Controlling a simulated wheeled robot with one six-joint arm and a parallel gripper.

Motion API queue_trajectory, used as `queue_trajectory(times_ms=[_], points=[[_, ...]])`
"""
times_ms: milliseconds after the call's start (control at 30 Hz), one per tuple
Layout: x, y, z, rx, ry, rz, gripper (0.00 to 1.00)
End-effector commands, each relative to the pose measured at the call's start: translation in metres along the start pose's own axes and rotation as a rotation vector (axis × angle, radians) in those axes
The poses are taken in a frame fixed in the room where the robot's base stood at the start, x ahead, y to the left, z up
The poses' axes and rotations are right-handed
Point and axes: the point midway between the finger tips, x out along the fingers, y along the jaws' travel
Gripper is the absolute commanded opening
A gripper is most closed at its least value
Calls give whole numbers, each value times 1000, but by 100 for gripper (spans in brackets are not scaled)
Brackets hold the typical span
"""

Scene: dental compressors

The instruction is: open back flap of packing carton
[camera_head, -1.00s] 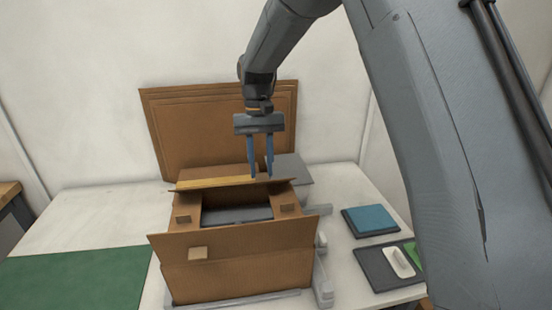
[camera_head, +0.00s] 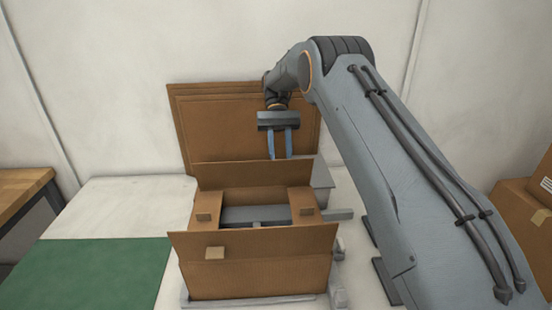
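The brown packing carton (camera_head: 262,277) stands on the white table, its front flap (camera_head: 285,240) raised toward me and bearing a small tab. Its back flap (camera_head: 238,176) stands up at the rear, its broad inner face visible. Small side flaps show at left (camera_head: 204,204) and right (camera_head: 302,199), and a grey thing (camera_head: 250,215) lies inside. My gripper (camera_head: 280,157) points down at the top edge of the back flap, right of its middle. Its two blue fingers are apart with nothing seen between them. Their tips seem hidden behind the flap; contact cannot be told.
Flat brown cardboard sheets (camera_head: 222,120) lean on the wall behind the carton. A grey box (camera_head: 322,178) stands at the carton's back right. A green mat (camera_head: 95,273) lies at left beside bare table. Brown boxes (camera_head: 515,215) stand at far right. My arm hides the table's right side.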

Motion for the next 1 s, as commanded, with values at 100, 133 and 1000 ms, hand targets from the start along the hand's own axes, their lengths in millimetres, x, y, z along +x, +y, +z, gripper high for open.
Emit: queue_trajectory(times_ms=[100, 133, 1000], points=[[1, 2, -1, 3, -17, -2, 0], [1, 2, -1, 3, -19, -3, 0], [0, 2, -1, 2, -17, -2, 47]])
